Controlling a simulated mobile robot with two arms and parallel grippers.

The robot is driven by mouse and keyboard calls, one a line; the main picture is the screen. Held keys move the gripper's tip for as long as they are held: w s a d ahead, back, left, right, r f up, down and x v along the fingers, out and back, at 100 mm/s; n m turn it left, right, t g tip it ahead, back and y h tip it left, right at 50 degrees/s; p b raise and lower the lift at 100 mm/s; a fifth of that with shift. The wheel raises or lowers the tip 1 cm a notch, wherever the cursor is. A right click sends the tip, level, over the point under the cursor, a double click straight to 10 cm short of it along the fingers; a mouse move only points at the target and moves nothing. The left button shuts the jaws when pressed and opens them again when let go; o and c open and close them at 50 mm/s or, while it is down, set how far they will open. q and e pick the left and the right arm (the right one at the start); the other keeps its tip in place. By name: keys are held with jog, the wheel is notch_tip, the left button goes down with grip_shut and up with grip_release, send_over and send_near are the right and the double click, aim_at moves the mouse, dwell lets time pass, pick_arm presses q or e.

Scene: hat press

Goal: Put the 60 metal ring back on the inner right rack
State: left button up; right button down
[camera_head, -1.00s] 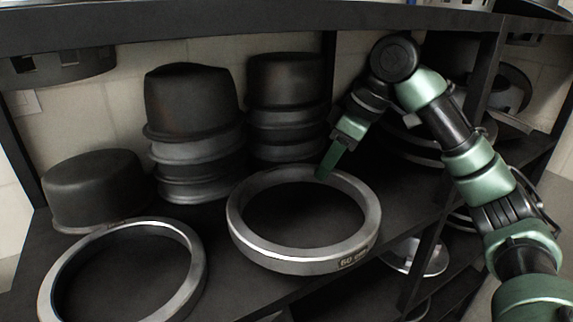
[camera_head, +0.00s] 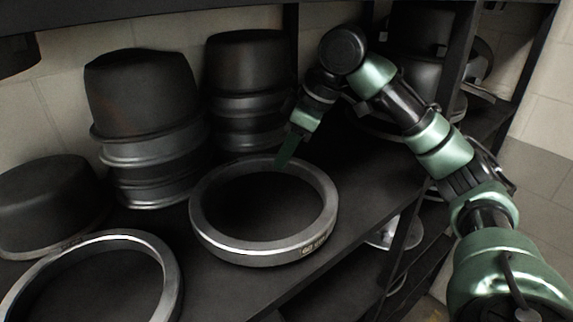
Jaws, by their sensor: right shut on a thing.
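The 60 metal ring (camera_head: 207,226), a wide grey ring with a small "60" label on its front right side, is over the dark shelf in the middle of the view. It looks level; I cannot tell whether it rests on the shelf or is held just above it. My right gripper (camera_head: 284,158) comes down at the ring's far rim and is shut on it, with one green finger showing at the inner edge. The other finger is hidden. My left gripper is not in view.
Another metal ring (camera_head: 171,275) lies at the front left. Dark hat moulds stand behind: a low one (camera_head: 45,200), a tall stack (camera_head: 150,120) and a second stack (camera_head: 250,90). A rack post (camera_head: 460,60) stands behind my right arm. A lower shelf shows below.

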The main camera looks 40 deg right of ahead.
jog(key=x, duration=0.2)
jog(key=shift+s+f, duration=0.1)
jog(key=shift+f, duration=0.65)
jog(key=shift+w+d+f, duration=0.1)
jog(key=shift+w+d, duration=0.05)
jog(key=shift+w, duration=0.3)
jog(key=c, duration=1.6)
grip_release()
jog(key=shift+f, duration=0.1)
jog(key=o, duration=0.3)
jog(key=shift+s, duration=0.3)
jog(key=shift+d+r, duration=0.1)
jog(key=shift+r, duration=0.5)
jog(key=b+v, duration=0.1)
jog(key=v, duration=0.4)
jog(key=shift+s+r+b, duration=0.1)
jog(key=shift+r+b, duration=0.1)
jog(key=shift+b, duration=0.15)
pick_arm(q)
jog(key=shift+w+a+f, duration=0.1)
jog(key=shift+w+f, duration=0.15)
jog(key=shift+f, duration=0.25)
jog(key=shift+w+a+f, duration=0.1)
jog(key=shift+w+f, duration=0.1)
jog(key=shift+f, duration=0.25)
pick_arm(e)
jog(key=shift+s+d+r, duration=0.15)
jog(key=shift+d+r, duration=0.05)
jog(key=shift+r, duration=0.3)
